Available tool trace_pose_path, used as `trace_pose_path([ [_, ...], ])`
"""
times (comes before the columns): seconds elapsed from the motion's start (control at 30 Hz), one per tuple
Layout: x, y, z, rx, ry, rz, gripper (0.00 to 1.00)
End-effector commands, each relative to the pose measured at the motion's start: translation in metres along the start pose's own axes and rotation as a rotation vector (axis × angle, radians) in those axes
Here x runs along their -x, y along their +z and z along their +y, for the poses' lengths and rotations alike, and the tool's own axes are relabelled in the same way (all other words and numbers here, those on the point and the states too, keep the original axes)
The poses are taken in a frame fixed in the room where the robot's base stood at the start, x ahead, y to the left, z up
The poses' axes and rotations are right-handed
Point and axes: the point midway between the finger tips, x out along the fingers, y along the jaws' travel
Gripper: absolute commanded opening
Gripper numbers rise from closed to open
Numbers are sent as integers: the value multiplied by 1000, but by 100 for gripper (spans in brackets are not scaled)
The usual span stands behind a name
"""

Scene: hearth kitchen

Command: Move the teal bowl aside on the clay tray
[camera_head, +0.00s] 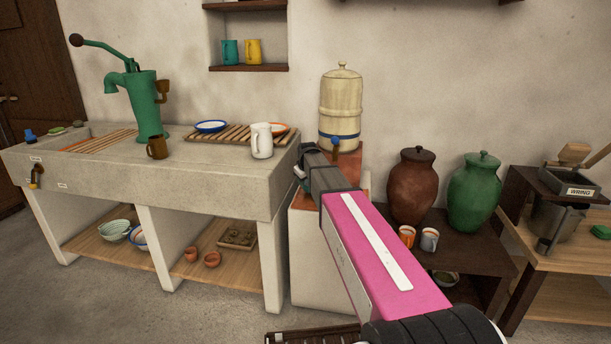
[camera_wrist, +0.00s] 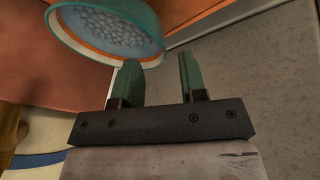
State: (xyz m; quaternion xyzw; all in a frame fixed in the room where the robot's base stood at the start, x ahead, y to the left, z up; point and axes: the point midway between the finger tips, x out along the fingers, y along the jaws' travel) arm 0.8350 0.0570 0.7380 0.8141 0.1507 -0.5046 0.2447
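In the wrist view the teal bowl (camera_wrist: 155,59) is at the upper left, cut off by the top edge. It has an orange band inside its rim and a pale blue, bubbly-looking inside. It is on or over the clay tray (camera_wrist: 75,70), an orange-red surface. In the head view my arm hides the bowl, and the tray (camera_head: 352,160) shows only partly beneath the dispenser.
A cream dispenser (camera_head: 341,105) with a blue band stands right behind my gripper. Brown (camera_head: 411,187) and green (camera_head: 474,192) jars stand at right.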

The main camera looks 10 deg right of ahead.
Motion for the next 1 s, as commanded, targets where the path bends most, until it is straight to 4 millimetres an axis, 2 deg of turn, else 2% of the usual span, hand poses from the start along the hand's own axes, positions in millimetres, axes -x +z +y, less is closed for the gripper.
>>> trace_pose_path([
  [0.1, -22, -1, 1, 0, -1, -1, 39],
  [0.33, -50, -1, 0, 0, 0, -1, 39],
  [0.53, -60, 0, 0, 0, 0, 0, 39],
  [0.83, -60, 0, 0, 0, 0, 0, 39],
  [0.93, -60, 0, 0, 0, 0, 0, 6],
  [0.97, -60, 0, 0, 0, 0, 0, 0],
  [1.0, -60, 0, 0, 0, 0, 0, 0],
])
